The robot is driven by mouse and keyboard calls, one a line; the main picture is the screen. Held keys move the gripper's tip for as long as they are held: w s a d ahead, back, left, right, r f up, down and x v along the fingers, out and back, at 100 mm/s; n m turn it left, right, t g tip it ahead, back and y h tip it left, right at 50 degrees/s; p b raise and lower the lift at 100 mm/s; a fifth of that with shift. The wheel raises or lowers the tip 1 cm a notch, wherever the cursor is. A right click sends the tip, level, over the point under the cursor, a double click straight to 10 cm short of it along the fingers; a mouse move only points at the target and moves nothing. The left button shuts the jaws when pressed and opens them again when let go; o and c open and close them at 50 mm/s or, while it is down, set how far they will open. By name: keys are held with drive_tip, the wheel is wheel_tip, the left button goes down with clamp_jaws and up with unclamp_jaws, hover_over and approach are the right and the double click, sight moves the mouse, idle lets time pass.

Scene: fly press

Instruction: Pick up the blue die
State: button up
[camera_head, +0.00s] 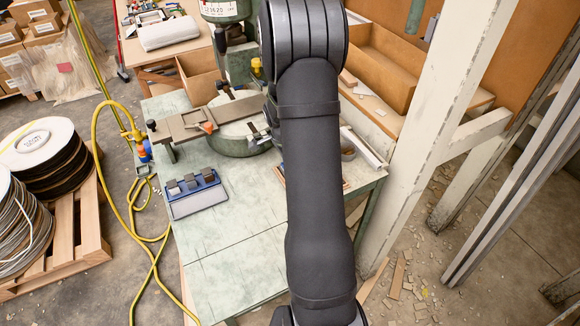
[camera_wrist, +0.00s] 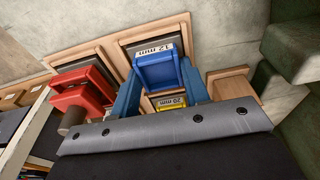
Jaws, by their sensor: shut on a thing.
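The blue die (camera_wrist: 160,74), with a white size label, is near the middle of the wrist view. My gripper (camera_wrist: 162,88) has one blue finger on each side of it and is shut on it. A wooden rack (camera_wrist: 108,48) lies behind the die; I cannot tell whether the die touches it. A red die (camera_wrist: 82,92) is left of my gripper. A yellow-labelled die (camera_wrist: 171,103) shows partly between my fingers, below the blue die. In the head view my arm hides my gripper and the dies.
A green bench (camera_head: 235,265) has clear room at its front. A blue tray with grey blocks (camera_head: 196,209) stands left of my arm. The green press (camera_head: 236,143) is behind it. A pale post (camera_head: 425,150) rises on the right. A yellow hose (camera_head: 97,130) hangs at left.

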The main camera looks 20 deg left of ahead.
drive_tip(key=shift+r, duration=0.1)
drive_tip(key=shift+r, duration=0.6)
wheel_tip(320, 180, up, 3)
drive_tip(key=shift+w+f, duration=0.1)
drive_tip(key=s+d+r, duration=0.2)
drive_tip(key=d+r, duration=0.5)
drive_tip(key=d, duration=0.5)
drive_tip(key=s+a+r+n, duration=0.2)
drive_tip(key=a+r+n, duration=0.15)
drive_tip(key=a, duration=0.75)
drive_tip(key=s+a+r+n+y, duration=0.15)
drive_tip(key=a+r, duration=0.25)
drive_tip(key=a, duration=0.7)
drive_tip(key=s+a+r+n, duration=0.1)
drive_tip(key=a+r+n, duration=0.25)
drive_tip(key=a, duration=0.75)
drive_tip(key=w+a+m+h, duration=0.2)
drive_tip(key=w+a+m, duration=0.7)
drive_tip(key=a, duration=0.4)
drive_tip(key=shift+n+y, duration=0.25)
wheel_tip(320, 180, down, 10)
drive_tip(key=shift+s+r, duration=0.1)
